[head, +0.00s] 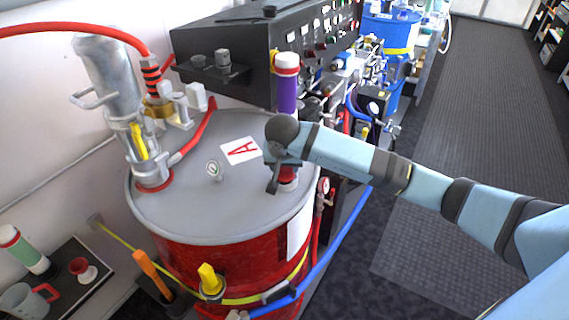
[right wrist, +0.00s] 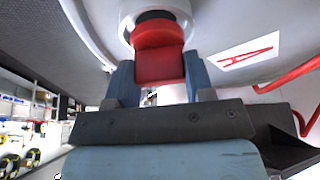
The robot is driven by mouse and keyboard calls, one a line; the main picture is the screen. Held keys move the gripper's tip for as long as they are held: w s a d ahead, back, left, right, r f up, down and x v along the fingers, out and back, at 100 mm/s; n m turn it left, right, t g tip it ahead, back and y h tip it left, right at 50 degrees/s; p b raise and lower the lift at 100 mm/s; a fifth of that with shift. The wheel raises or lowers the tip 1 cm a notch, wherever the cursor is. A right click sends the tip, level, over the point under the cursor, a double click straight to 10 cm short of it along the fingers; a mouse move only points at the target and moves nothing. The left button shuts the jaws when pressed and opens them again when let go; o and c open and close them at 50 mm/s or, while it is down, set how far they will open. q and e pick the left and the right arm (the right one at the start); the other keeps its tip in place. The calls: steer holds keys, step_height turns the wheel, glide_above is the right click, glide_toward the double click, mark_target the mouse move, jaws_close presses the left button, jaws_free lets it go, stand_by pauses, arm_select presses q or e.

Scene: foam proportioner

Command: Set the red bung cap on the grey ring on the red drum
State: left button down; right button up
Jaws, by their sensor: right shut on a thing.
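The red drum (head: 215,265) stands in the middle of the head view, with a grey lid (head: 190,205) marked by a red letter A. My right gripper (head: 284,172) is over the right edge of the lid. In the right wrist view my right gripper (right wrist: 159,68) is shut on the red bung cap (right wrist: 160,58), one finger on each side. The pale grey ring (right wrist: 126,22), with a dark opening, shows just beyond the cap and close to it. I cannot tell whether cap and ring touch. In the head view the gripper mostly hides both. My left gripper is not in view.
A metal pump (head: 105,75) with a red hose stands on the lid's left side, and a small gauge (head: 214,169) near its middle. A purple cylinder (head: 287,95) rises behind my right gripper. A black control box (head: 225,50) is behind the drum. Open floor (head: 470,180) lies right.

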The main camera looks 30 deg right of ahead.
steer(key=shift+f+b, duration=0.6)
steer(key=shift+b, duration=0.05)
stand_by(0.5)
steer(key=o, duration=0.6)
steer(key=shift+p+v, duration=0.7)
steer(key=shift+v, duration=0.3)
steer(key=p+v, duration=0.4)
steer(key=v, duration=0.5)
steer(key=shift+r+p, duration=0.1)
steer(key=shift+p, duration=0.25)
